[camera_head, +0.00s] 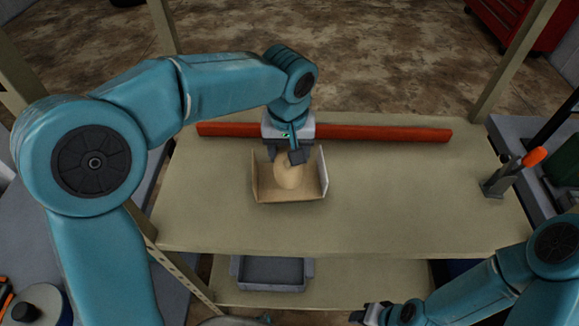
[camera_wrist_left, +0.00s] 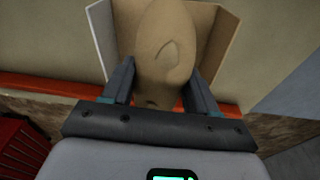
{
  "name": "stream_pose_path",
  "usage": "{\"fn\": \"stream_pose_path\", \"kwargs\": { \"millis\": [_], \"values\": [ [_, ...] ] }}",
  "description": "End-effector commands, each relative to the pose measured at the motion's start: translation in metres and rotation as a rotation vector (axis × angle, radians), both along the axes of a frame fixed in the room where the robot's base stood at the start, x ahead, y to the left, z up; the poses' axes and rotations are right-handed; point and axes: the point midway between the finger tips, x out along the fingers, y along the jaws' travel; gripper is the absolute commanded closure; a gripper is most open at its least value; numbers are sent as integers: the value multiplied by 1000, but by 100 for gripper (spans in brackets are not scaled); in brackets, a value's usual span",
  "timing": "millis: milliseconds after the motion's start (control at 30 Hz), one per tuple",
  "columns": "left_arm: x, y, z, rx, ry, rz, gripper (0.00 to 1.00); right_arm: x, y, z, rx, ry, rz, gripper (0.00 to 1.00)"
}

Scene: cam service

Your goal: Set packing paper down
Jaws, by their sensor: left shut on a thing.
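The packing paper (camera_head: 287,173) is a tan, rounded wad with a crease on its surface. In the head view it is at the open cardboard box (camera_head: 291,196) on the shelf. My left gripper (camera_head: 289,155) comes down from above and is shut on the paper. In the left wrist view, the two dark fingers (camera_wrist_left: 160,85) flank the paper (camera_wrist_left: 163,50), with the box walls behind it. I cannot tell whether the paper touches the box floor. My right gripper (camera_head: 368,315) is low at the bottom edge, away from the box; its fingers are too small to read.
A red-orange bar (camera_head: 385,133) lies along the back of the shelf (camera_head: 420,190). A toggle clamp with an orange handle (camera_head: 515,170) stands at the right. A grey tray (camera_head: 271,274) sits on the lower shelf. The upper shelf is clear on both sides of the box.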

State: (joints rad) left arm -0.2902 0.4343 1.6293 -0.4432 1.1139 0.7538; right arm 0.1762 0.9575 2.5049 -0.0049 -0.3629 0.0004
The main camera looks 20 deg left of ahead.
Motion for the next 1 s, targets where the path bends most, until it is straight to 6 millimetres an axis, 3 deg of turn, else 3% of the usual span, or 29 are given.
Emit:
{"fn": "stream_pose_path", "kwargs": {
  "millis": [433,867,900,933,1000],
  "values": [
    [3,1,-57,1,3,1,70,0,0,1,0,0,0,57],
    [3,0,-65,0,0,1,70,0,0,-5,0,0,0,57],
    [3,0,-63,0,0,1,29,0,0,-3,0,0,0,57],
    [3,0,-63,0,0,1,19,0,0,-3,0,0,0,57],
    [3,0,-63,0,0,1,16,0,0,-3,0,0,0,57]
  ]
}}
